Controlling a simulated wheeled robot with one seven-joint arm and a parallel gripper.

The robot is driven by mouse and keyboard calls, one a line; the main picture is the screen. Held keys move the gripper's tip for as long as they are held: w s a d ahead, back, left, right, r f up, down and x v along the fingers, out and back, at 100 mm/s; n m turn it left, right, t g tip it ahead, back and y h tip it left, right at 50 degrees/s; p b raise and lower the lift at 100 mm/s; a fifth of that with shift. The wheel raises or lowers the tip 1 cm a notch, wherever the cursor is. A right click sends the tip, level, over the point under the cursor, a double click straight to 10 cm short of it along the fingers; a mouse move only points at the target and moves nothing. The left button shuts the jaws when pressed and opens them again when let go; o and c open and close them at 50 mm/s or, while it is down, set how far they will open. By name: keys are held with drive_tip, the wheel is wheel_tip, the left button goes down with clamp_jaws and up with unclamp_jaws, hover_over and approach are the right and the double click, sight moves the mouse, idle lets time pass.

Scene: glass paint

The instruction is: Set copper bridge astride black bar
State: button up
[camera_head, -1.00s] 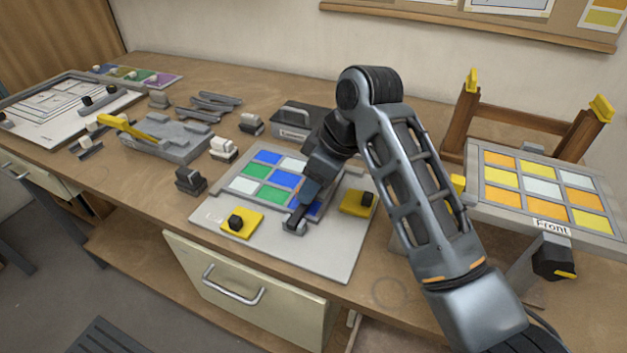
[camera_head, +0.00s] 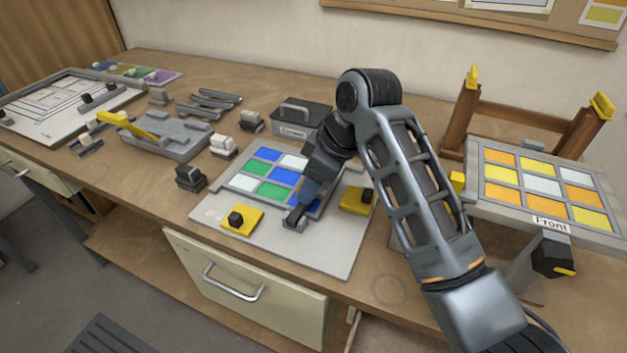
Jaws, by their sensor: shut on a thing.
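My gripper (camera_head: 296,219) points down at the near edge of the coloured glass panel (camera_head: 232,184) on the pale grey board (camera_head: 318,258). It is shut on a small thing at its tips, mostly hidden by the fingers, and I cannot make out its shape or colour. A small orange-brown patch shows beside the wrist, but I cannot tell whether it is copper or a marking on my arm. I cannot pick out the copper bridge or the black bar for certain. My wrist covers the right part of the panel.
A dark handled box (camera_head: 300,121) is behind the panel. A framed "Front" panel (camera_head: 540,190) stands at right. Grey fixtures (camera_head: 165,140) fill the left. The board's front is clear.

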drive_tip(key=shift+r+p, duration=0.4)
drive_tip(key=shift+p, duration=0.3)
idle(0.7)
drive_tip(key=shift+f, duration=0.15)
idle(0.6)
drive_tip(key=shift+f, duration=0.45)
drive_tip(key=shift+r+p, duration=0.65)
drive_tip(key=shift+p, duration=0.15)
idle(0.9)
drive_tip(key=o, duration=1.1)
drive_tip(key=shift+o, duration=0.2)
